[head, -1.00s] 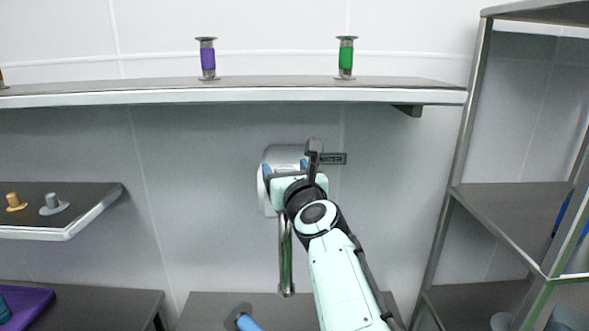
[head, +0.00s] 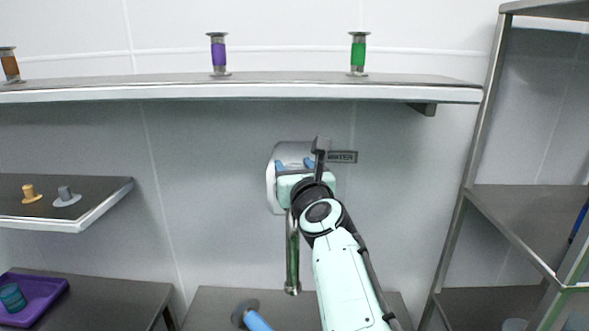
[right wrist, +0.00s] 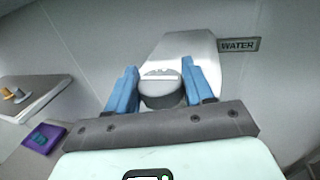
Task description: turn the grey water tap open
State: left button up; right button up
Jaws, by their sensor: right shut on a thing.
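The grey water tap (head: 292,152) is on the back wall, left of a sign reading WATER (head: 342,157). Its metal spout (head: 292,255) hangs down below my gripper. My right gripper (head: 295,165) is at the tap and hides much of it in the head view. In the right wrist view, the blue fingers (right wrist: 156,85) stand on both sides of the tap's round grey knob (right wrist: 162,90) and are shut on it. A pale wall plate (right wrist: 185,50) shows behind the knob. How far the knob is turned cannot be told. My left gripper is not in view.
A long shelf (head: 240,92) runs above the tap, with green (head: 358,52), purple (head: 218,52) and brown (head: 10,65) banded pieces on it. A metal rack (head: 470,160) stands at right. A small shelf (head: 100,211) and a purple tray (head: 60,285) are at left.

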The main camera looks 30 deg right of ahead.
jog(key=shift+y, duration=0.3)
jog(key=n+y, duration=0.2)
jog(key=y, duration=0.2)
jog(key=shift+a+n+t, duration=0.1)
jog(key=shift+n+t, duration=0.2)
jog(key=shift+n, duration=0.1)
jog(key=n+y, duration=0.2)
jog(key=y, duration=0.1)
jog(key=n+g+y, duration=0.1)
jog(key=n+y, duration=0.1)
jog(key=y, duration=0.1)
jog(key=shift+w+n+y, duration=0.1)
jog(key=shift+n+y, duration=0.2)
jog(key=shift+y, duration=0.1)
jog(key=n+g+y, duration=0.2)
jog(key=y, duration=0.1)
jog(key=n+g+y, duration=0.1)
jog(key=n+y, duration=0.1)
jog(key=shift+g+y, duration=0.4)
jog(key=shift+n+g+y, duration=1.2)
jog(key=shift+n+g, duration=0.1)
jog(key=shift+n+g+y, duration=0.4)
jog(key=shift+n+g, duration=0.1)
jog(key=shift+g, duration=0.2)
jog(key=shift+r, duration=0.1)
jog(key=o, duration=1)
jog(key=shift+c, duration=0.2)
